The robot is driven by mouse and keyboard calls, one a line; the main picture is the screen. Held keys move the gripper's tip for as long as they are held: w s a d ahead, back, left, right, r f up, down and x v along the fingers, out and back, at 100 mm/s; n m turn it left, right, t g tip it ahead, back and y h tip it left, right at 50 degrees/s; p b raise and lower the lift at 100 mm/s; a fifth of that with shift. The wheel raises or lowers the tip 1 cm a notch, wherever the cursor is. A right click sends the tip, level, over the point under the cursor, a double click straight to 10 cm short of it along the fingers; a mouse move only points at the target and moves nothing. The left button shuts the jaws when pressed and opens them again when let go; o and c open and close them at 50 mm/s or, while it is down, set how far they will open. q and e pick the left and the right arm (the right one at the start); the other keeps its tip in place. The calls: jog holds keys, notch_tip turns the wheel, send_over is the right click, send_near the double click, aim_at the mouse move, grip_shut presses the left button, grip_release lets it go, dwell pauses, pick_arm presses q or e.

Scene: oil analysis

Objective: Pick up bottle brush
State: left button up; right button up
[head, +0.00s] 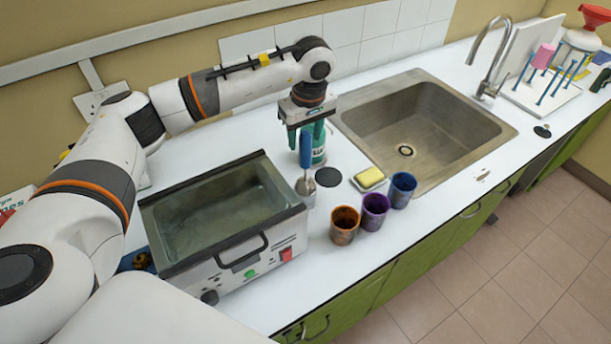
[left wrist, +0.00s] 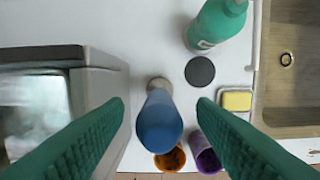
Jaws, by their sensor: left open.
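The bottle brush (head: 305,152) has a blue handle on top and a greyish lower end. It stands upright on the white counter, just right of the metal water bath. My left gripper (head: 308,128) is above it, pointing down, with green fingers open. In the left wrist view the blue handle (left wrist: 158,125) lies between the two spread fingers, with a visible gap on each side. The fingers partly cover the scene behind them. My right gripper is in neither view.
The water bath (head: 225,270) stands close on the left. A green bottle (left wrist: 217,22) is behind the brush. A dark round disc (head: 328,177), a yellow sponge (head: 370,178) on a dish, and orange (head: 344,226), purple (head: 374,212) and blue (head: 402,190) cups are nearby. A sink (head: 420,125) lies right.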

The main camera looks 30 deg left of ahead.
aim_at(305, 147)
pick_arm(q)
notch_tip(305, 147, down, 3)
jog(key=shift+s+f+p, duration=0.1)
jog(key=shift+f+p, duration=0.05)
jog(key=shift+p, duration=0.75)
jog(key=shift+f, duration=0.45)
jog(key=c, duration=1.1)
jog(key=shift+o, duration=0.2)
jog(key=shift+r, duration=0.1)
